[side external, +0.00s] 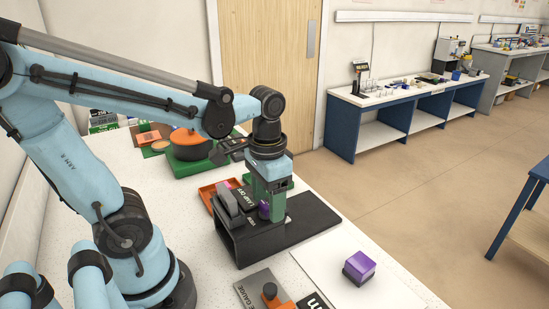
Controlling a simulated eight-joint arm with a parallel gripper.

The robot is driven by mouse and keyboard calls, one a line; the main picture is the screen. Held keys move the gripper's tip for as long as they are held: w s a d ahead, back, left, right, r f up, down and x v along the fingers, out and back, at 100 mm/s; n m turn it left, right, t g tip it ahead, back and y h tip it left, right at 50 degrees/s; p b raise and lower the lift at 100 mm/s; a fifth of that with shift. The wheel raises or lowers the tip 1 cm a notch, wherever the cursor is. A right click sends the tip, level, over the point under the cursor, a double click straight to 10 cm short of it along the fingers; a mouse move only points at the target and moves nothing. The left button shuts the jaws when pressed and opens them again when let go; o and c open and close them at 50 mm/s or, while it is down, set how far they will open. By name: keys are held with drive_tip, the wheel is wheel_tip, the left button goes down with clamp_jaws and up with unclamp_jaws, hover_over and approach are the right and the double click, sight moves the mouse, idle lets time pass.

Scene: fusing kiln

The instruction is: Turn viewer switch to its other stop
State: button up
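My gripper (270,200) points down over a dark control box (245,243) on the white bench. Its green fingers are low against the box's right part. A small purple piece (264,210) shows at the fingertips; it may be the viewer switch's knob, but the fingers cover most of it. I cannot tell whether they are closed on it or around it. The box's sloped top carries dark labels with white lettering (248,197) and a grey upright part (228,203) on its left. The switch's position is hidden.
A purple block (360,267) sits on a white sheet (385,290) at the front right. An orange-lidded pot (188,142) and an orange tray (207,193) stand behind. A dark flat plate (312,220) extends right of the box.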

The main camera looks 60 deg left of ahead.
drive_tip(key=shift+r, duration=0.1)
wheel_tip(320, 180, up, 12)
idle(0.8)
drive_tip(key=w+d+f+t, duration=0.1)
drive_tip(key=w+f+t, duration=0.2)
drive_tip(key=f+t, duration=0.4)
wheel_tip(320, 180, down, 2)
drive_tip(key=shift+w+d+f, duration=0.15)
drive_tip(key=shift+w+d, duration=0.1)
drive_tip(key=shift+d, duration=0.05)
idle(0.7)
